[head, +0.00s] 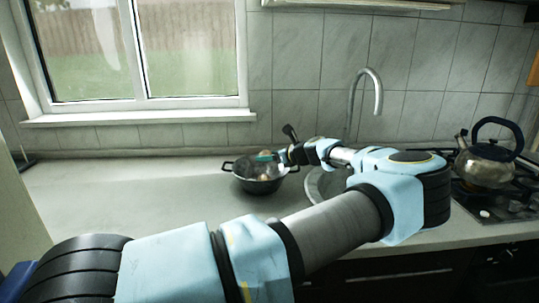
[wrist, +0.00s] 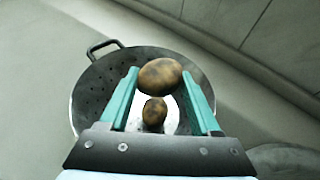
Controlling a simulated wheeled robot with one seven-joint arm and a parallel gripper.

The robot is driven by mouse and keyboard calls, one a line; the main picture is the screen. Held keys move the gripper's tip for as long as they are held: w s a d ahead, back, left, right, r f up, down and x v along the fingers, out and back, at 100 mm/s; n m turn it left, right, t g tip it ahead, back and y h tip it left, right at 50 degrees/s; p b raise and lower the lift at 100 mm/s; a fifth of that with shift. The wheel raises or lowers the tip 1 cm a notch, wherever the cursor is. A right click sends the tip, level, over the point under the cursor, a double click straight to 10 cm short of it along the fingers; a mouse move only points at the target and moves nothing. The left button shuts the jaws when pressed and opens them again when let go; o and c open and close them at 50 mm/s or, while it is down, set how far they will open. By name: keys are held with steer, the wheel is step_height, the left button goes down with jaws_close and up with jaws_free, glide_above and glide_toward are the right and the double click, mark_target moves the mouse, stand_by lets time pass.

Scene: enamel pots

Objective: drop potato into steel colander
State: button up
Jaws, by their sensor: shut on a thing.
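The steel colander (head: 252,186) stands on the counter left of the sink; it is a round perforated bowl with side handles. It fills much of the wrist view (wrist: 89,95). My gripper (wrist: 163,80) has teal fingers shut on a brown mottled potato (wrist: 160,75) at their tips. The held potato is over the colander's bowl. A second, similar potato (wrist: 155,112) shows below it, inside the colander. In the head view my gripper (head: 264,156) is above the colander, and the held potato is too small to make out surely.
The sink (head: 318,187) with a tall curved tap (head: 376,90) is just right of the colander. A kettle (head: 487,165) stands on the stove at the far right. The tiled wall is behind. The counter (head: 120,195) to the left is clear.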

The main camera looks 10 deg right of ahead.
steer(key=shift+f+b, duration=0.6)
steer(key=shift+f, duration=0.55)
steer(key=o, duration=1.5)
steer(key=shift+c, duration=0.2)
steer(key=b+v, duration=0.3)
steer(key=v, duration=0.7)
steer(key=shift+s, duration=0.3)
steer(key=shift+d, duration=0.15)
